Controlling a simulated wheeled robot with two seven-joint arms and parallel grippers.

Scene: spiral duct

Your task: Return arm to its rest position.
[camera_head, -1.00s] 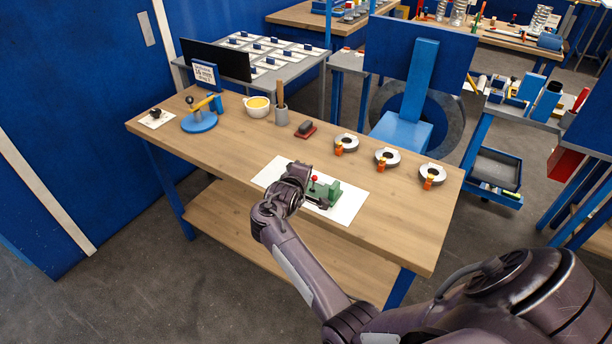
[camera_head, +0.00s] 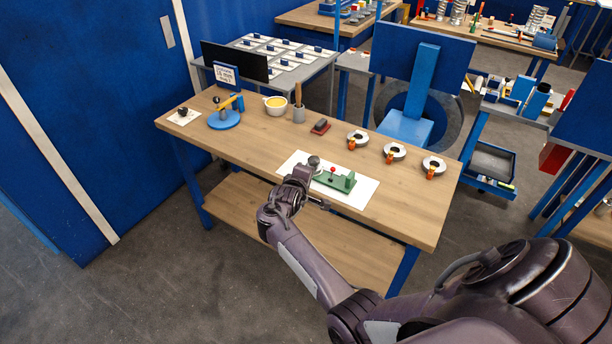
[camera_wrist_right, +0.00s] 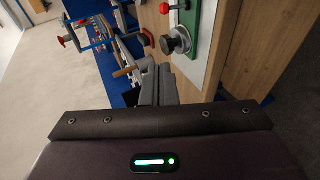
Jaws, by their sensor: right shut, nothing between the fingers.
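My right arm comes in from the lower right in the head view. Its gripper (camera_head: 321,203) is at the table's front edge, just in front of the white sheet. In the wrist view the gripper fingers (camera_wrist_right: 159,86) are together with nothing between them. A green device (camera_head: 338,181) with a red ball knob (camera_head: 333,169) and a round grey part (camera_head: 314,163) stands on the white sheet (camera_head: 368,187), apart from the gripper. The green device also shows at the top of the wrist view (camera_wrist_right: 205,22). My left gripper is not in view.
The wooden table (camera_head: 410,217) holds three grey rings with orange clips (camera_head: 395,151), a yellow-filled cup (camera_head: 276,105), a red-based block (camera_head: 320,127) and a blue round stand (camera_head: 224,119). A blue chair-like stand (camera_head: 405,127) is behind it. The floor in front is clear.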

